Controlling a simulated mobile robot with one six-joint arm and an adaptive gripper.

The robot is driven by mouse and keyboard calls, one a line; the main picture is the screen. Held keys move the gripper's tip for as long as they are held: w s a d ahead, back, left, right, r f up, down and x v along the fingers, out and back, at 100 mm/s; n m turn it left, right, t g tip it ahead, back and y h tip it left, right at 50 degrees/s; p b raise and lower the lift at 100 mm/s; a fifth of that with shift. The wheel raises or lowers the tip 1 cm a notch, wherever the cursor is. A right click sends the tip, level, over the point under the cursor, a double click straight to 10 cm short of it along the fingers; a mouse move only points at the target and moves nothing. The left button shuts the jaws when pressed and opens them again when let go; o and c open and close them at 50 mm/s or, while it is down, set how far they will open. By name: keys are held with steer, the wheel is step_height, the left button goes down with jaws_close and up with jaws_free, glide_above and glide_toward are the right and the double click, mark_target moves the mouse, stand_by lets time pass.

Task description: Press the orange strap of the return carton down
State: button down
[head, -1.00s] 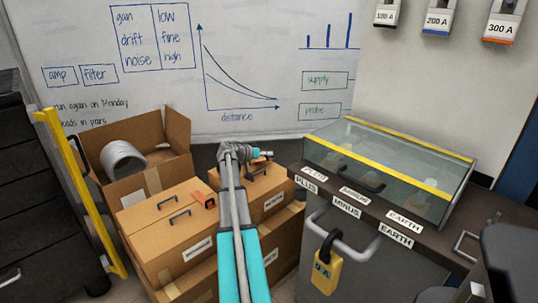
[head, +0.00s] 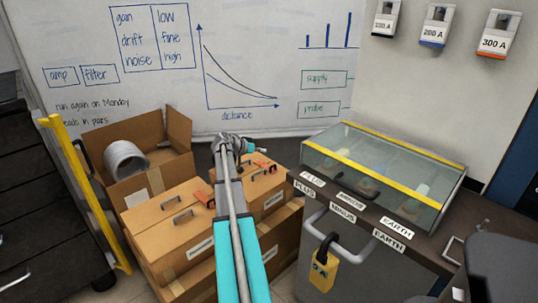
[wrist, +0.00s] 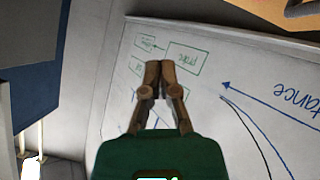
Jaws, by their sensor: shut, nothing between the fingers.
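Two closed brown cartons with white labels stand side by side on other boxes: a left carton (head: 155,222) and a right carton (head: 275,192). Each has black handles. One orange strap (head: 204,198) stands up at the left carton's right edge; another orange strap (head: 264,164) shows at the right carton's back. I cannot read which carton is the return one. My gripper (head: 262,150) is above the back of the right carton, pointing right, and its arm hides part of that carton. In the wrist view my gripper (wrist: 160,68) is shut and empty, with the whiteboard behind it.
An open box (head: 165,140) with a grey coil (head: 126,160) stands behind the left carton. A yellow rail (head: 88,195) is at left. At right, a grey cabinet (head: 350,265) bears a glass case (head: 385,170). The whiteboard (head: 240,50) closes off the back.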

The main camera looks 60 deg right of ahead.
steer(key=w+a+r+m+t+y+p, duration=0.1)
steer(key=w+a+r+y+p, duration=0.1)
steer(key=a+r+p, duration=0.3)
steer(key=shift+m+p, duration=0.3)
steer(key=shift+p, duration=0.7)
steer(key=shift+s+d+f, duration=0.1)
steer(key=shift+d, duration=0.05)
steer(key=b, duration=0.7)
glide_above(269, 171)
steer(key=f, duration=0.7)
steer(key=shift+w, duration=0.3)
steer(key=shift+s+f+b, duration=0.2)
steer(key=shift+f+b, duration=0.6)
steer(key=shift+b, duration=0.05)
steer(key=shift+s+f+b, duration=0.2)
steer(key=shift+f+b, duration=0.55)
steer(key=shift+b, duration=0.1)
